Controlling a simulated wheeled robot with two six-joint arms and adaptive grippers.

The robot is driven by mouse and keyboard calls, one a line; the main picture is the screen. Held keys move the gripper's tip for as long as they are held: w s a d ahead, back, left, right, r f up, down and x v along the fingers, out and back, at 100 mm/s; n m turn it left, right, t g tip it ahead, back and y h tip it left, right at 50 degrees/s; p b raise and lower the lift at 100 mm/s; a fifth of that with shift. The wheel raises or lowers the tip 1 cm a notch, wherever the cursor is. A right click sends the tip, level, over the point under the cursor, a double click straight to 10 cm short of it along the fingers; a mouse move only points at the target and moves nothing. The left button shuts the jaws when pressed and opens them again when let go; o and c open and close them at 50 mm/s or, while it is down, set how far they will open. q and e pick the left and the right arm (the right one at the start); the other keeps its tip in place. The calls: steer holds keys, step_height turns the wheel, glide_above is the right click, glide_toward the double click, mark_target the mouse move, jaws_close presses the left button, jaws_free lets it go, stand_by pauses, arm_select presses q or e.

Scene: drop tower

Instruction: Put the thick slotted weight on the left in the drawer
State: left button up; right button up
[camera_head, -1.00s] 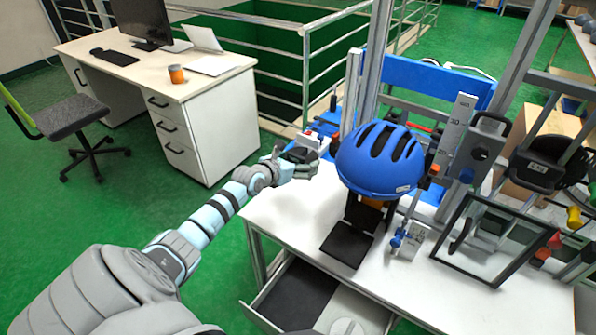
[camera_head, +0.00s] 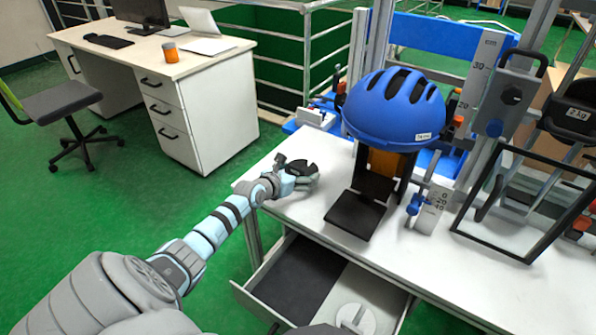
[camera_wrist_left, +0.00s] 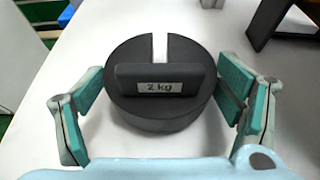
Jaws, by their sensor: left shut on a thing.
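A thick black slotted weight (camera_wrist_left: 162,105) with a "2 kg" label on its raised grip bar fills the middle of the left wrist view. It also shows in the head view as a dark disc (camera_head: 299,167) by the left end of the white bench. My left gripper (camera_head: 292,181) is shut on it, with one teal-padded finger at each side in the wrist view (camera_wrist_left: 160,95). I cannot tell whether the weight rests on the bench or hangs just above it. The drawer (camera_head: 292,283) under the bench stands open, with a dark floor on its left part. My right gripper is out of view.
A light grey slotted disc (camera_head: 355,318) lies in the drawer's right part. A blue helmet (camera_head: 393,108) sits on the drop tower, with a black plate (camera_head: 355,214) below it. A black-framed panel (camera_head: 520,205) stands at the right. A desk (camera_head: 190,60) is behind at left.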

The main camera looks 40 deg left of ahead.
arm_select(q)
steer(key=shift+w+f, duration=0.1)
steer(key=shift+f, duration=0.25)
steer(key=shift+r, duration=0.15)
steer(key=o, duration=1.6)
steer(key=shift+f, duration=0.25)
steer(key=shift+o, duration=1.1)
steer(key=shift+s+r, duration=0.2)
